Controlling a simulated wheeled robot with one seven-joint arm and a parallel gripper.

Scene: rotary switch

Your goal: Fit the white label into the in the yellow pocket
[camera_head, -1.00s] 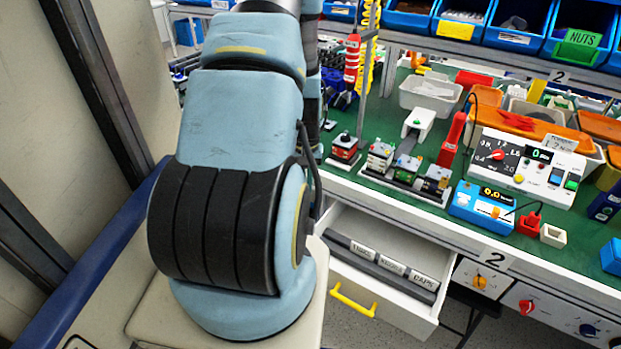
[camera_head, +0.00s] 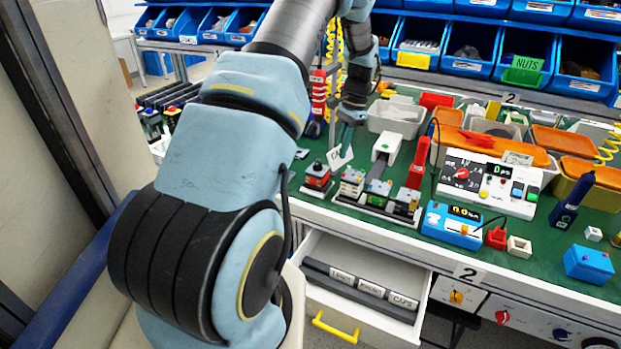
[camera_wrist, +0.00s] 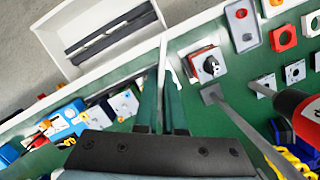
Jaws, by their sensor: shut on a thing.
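My gripper (camera_head: 348,138) is over the left part of the green bench, shut on a white label (camera_head: 340,158). The label hangs tilted from the fingertips, above and behind the small switch units. In the wrist view the closed fingers (camera_wrist: 161,108) hold the label (camera_wrist: 163,62) nearly edge-on as a thin white strip. I cannot pick out the yellow pocket for sure. A small yellow upright piece (camera_head: 493,111) stands among the bins at the back of the bench.
A rotary switch unit (camera_wrist: 206,66) is close to the right of the label in the wrist view. An open drawer (camera_head: 375,268) with a yellow handle juts out below the bench. A blue meter (camera_head: 452,226) and a white gauge box (camera_head: 488,183) stand to the right.

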